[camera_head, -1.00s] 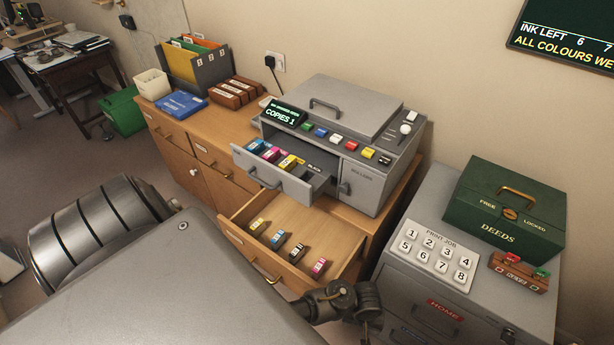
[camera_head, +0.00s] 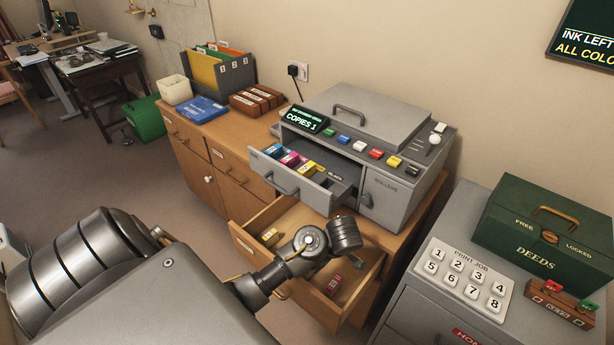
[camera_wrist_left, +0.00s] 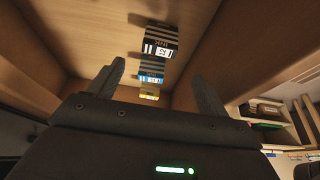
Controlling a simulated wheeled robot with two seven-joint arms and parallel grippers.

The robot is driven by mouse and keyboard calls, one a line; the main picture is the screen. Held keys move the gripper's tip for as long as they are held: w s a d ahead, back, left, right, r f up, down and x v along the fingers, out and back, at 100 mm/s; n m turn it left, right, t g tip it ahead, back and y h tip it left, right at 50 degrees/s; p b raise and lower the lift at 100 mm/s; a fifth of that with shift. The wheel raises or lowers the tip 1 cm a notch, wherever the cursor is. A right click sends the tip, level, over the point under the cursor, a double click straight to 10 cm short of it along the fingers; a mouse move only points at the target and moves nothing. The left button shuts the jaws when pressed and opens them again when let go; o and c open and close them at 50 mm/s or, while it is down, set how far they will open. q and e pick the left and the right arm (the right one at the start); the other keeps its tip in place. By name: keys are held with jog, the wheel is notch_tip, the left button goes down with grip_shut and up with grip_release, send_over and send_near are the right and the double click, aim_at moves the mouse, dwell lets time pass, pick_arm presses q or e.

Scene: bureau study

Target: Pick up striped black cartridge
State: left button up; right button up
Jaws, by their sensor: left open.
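The striped black cartridge (camera_wrist_left: 162,42), dark with white stripes and a white label, lies in the open wooden drawer in the left wrist view. My left gripper (camera_wrist_left: 159,70) is open and empty, its fingers pointing into the drawer, with the cartridge beyond and between the fingertips, apart from them. A blue cartridge (camera_wrist_left: 150,76) and a yellow cartridge (camera_wrist_left: 149,94) lie in line with it. In the head view my left arm reaches over the drawer (camera_head: 243,240) and hides the black and blue cartridges. My right gripper is not in view.
The grey printer (camera_head: 385,185) stands behind the drawer. Its pulled-out tray (camera_head: 290,186) overhangs the drawer's back, holding cyan, magenta and yellow cartridges beside an empty slot marked black. A grey cabinet (camera_head: 425,320) with a number pad (camera_head: 464,275) stands at right.

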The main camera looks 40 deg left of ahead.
pick_arm(q)
jog(key=b+x, duration=0.4)
jog(key=x, duration=0.1)
jog(key=shift+d, duration=0.2)
jog(key=shift+a+f+b, duration=0.15)
jog(key=shift+f+b, duration=0.1)
jog(key=shift+b, duration=0.1)
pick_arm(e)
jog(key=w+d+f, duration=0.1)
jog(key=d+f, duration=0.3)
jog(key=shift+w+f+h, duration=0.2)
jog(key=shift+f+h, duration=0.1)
pick_arm(q)
jog(key=shift+f, duration=0.2)
jog(key=b+x, duration=0.1)
jog(key=x, duration=0.3)
jog(key=shift+w+f+b, duration=0.1)
jog(key=shift+f+b, duration=0.1)
jog(key=shift+b, duration=0.15)
jog(key=shift+a+f, duration=0.15)
jog(key=shift+f, duration=0.05)
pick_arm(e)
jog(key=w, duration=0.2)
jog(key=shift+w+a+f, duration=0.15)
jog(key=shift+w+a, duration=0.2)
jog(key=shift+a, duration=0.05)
pick_arm(q)
jog(key=shift+c, duration=0.2)
jog(key=c, duration=1)
